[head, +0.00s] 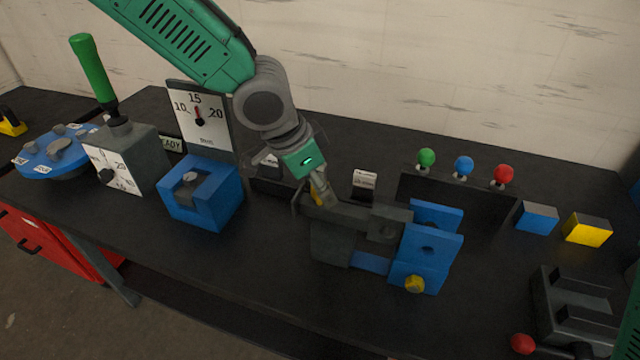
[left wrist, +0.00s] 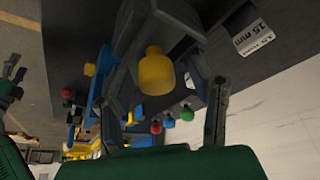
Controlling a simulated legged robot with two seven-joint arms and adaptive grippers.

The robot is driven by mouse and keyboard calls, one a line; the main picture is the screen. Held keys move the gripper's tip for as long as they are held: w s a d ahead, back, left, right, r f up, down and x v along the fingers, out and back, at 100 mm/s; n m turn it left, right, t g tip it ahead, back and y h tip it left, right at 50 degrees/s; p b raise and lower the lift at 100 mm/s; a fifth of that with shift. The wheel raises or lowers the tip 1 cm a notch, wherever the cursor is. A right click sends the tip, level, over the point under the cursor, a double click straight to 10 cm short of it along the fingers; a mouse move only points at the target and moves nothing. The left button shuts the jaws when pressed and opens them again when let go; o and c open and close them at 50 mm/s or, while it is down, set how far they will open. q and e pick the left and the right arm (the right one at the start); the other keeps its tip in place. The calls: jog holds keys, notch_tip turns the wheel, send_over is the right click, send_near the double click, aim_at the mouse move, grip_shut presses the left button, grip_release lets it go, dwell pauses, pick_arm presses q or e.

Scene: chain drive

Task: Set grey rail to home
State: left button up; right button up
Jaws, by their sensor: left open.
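The grey rail (head: 345,212) lies across the fixture at the middle of the bench, its right part running to blue upright plates (head: 432,245). A yellow knob (left wrist: 157,72) sits at the rail's left end; in the head view my gripper mostly hides it. My left gripper (head: 322,192) comes down from above at that end. In the left wrist view its fingers (left wrist: 163,112) are apart, with the knob showing between them; I cannot tell whether they touch it.
A blue block fixture (head: 205,195) and a dial (head: 200,115) stand left. Green, blue and red knobs (head: 464,166) stand behind right.

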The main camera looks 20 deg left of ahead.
aim_at(359, 211)
pick_arm(q)
jog(key=shift+a, duration=0.1)
jog(key=shift+c, duration=0.8)
jog(key=shift+r, duration=0.1)
grip_shut()
jog(key=d, duration=0.8)
jog(key=shift+s+r, duration=0.1)
jog(key=shift+a, duration=0.15)
